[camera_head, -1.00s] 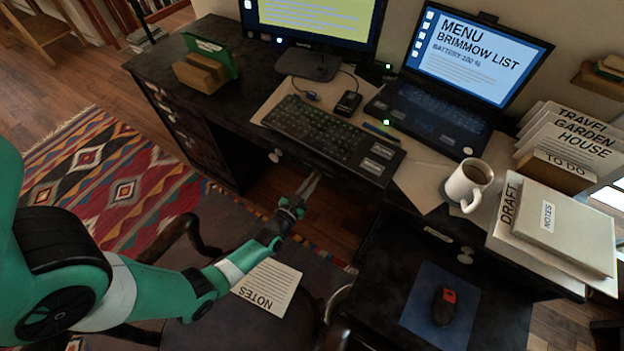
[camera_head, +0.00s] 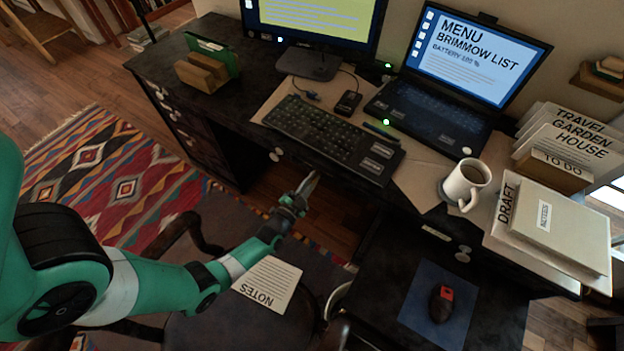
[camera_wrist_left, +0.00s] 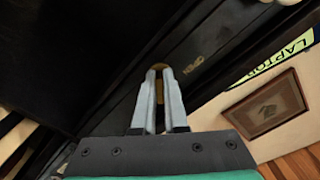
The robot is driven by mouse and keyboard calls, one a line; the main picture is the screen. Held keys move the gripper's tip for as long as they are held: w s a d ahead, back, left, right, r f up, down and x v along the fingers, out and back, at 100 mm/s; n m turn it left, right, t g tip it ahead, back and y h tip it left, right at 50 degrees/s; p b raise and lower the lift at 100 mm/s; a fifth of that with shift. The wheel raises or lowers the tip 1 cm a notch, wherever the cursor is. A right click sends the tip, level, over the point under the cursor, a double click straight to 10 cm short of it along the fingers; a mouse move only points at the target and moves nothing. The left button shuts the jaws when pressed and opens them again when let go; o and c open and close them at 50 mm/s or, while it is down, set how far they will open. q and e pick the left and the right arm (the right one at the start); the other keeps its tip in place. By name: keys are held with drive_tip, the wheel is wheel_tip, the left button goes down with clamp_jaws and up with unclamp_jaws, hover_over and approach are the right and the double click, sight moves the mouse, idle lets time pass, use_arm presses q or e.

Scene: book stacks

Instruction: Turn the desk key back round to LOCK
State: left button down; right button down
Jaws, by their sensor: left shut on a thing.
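My left gripper (camera_head: 313,176) reaches to the front edge of the desk, below the keyboard, in the head view. In the left wrist view its two grey fingers (camera_wrist_left: 158,74) are shut on a small brass key (camera_wrist_left: 160,66) at the dark desk front. Only a bit of the brass shows past the fingertips. I cannot make out the key in the head view. I see no LOCK mark. My right gripper is not in view.
The desk holds a keyboard (camera_head: 322,130), laptop (camera_head: 440,115), white mug (camera_head: 466,184) and paper stacks (camera_head: 548,222). A chair with a NOTES sheet (camera_head: 268,284) stands below my left arm. A mouse (camera_head: 441,304) lies on a blue mat at the lower right.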

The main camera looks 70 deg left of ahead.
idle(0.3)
use_arm(q)
drive_tip(key=c, duration=1)
unclamp_jaws()
drive_tip(key=shift+o, duration=0.2)
drive_tip(key=shift+s+d+p, duration=0.3)
drive_tip(key=shift+s, duration=0.1)
drive_tip(key=p+v, duration=0.2)
drive_tip(key=v, duration=0.8)
drive_tip(key=shift+s+d+p, duration=0.2)
drive_tip(key=shift+s+p, duration=0.05)
drive_tip(key=shift+p, duration=0.1)
drive_tip(key=shift+r, duration=0.1)
